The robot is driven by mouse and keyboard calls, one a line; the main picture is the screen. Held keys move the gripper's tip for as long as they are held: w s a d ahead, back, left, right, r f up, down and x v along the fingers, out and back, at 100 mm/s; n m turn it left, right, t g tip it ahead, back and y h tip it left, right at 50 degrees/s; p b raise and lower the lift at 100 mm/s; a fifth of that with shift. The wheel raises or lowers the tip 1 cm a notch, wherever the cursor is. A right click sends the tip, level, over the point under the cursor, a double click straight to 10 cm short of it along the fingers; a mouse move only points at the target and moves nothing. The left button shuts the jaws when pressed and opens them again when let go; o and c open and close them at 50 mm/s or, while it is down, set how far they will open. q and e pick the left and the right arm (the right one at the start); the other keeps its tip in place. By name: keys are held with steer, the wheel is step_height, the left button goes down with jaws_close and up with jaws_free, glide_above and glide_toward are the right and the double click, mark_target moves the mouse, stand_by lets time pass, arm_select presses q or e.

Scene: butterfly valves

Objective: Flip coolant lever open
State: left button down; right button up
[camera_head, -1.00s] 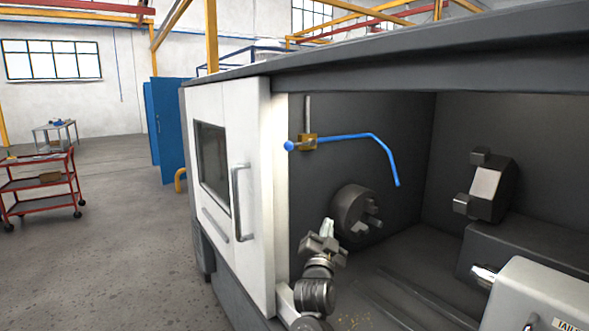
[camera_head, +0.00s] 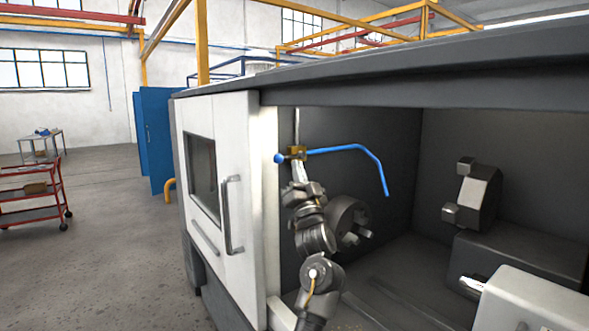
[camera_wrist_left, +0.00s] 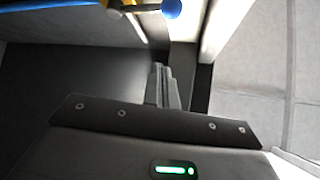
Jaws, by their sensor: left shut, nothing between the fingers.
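The coolant valve (camera_head: 297,150) is a small brass block on the wall inside the machine, with a thin pipe above it and a bent blue hose (camera_head: 361,149) to its right. Its lever ends in a blue ball knob (camera_head: 279,159) pointing left. The knob also shows at the top of the left wrist view (camera_wrist_left: 172,8), beside part of the brass valve (camera_wrist_left: 129,4). My left gripper (camera_head: 298,172) is shut and empty, just below the valve; its closed fingers (camera_wrist_left: 160,75) point towards the lever. I cannot tell whether they touch it. My right gripper is out of view.
The white door (camera_head: 225,180) with its handle stands left of the opening. A grey chuck (camera_head: 348,220) is behind my left arm. A turret (camera_head: 475,196) and a white tailstock (camera_head: 530,298) are to the right. The middle of the enclosure is open.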

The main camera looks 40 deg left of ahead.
mark_target(285, 158)
arm_select(q)
steer(key=w+a+p, duration=0.1)
steer(key=a, duration=0.1)
steer(key=w+a+r+p, duration=0.1)
steer(key=a+p, duration=0.1)
steer(key=a+r+p, duration=0.1)
steer(key=a+p, duration=0.1)
steer(key=shift+w+a+r, duration=0.15)
steer(key=shift+w+a, duration=0.25)
